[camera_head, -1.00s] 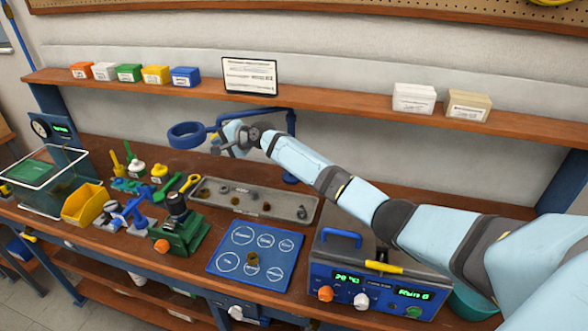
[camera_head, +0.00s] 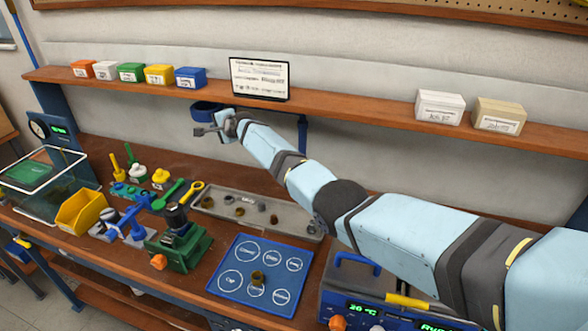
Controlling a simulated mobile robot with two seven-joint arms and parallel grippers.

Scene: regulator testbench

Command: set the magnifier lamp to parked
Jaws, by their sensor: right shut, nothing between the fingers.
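The magnifier lamp shows as a blue ring head (camera_head: 204,106) just under the shelf edge, with a blue post (camera_head: 302,135) further right. Its arm is mostly hidden behind my right arm. My right gripper (camera_head: 199,131) is shut and empty, and appears just below and in front of the lamp head. I cannot tell whether it touches the lamp. My left gripper is out of view.
A wooden shelf (camera_head: 340,110) with small boxes and a framed sign (camera_head: 260,78) runs above the bench. Below are a grey parts tray (camera_head: 285,225), a blue mat (camera_head: 237,262), a green vise (camera_head: 180,250) and a blue test unit (camera_head: 345,300).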

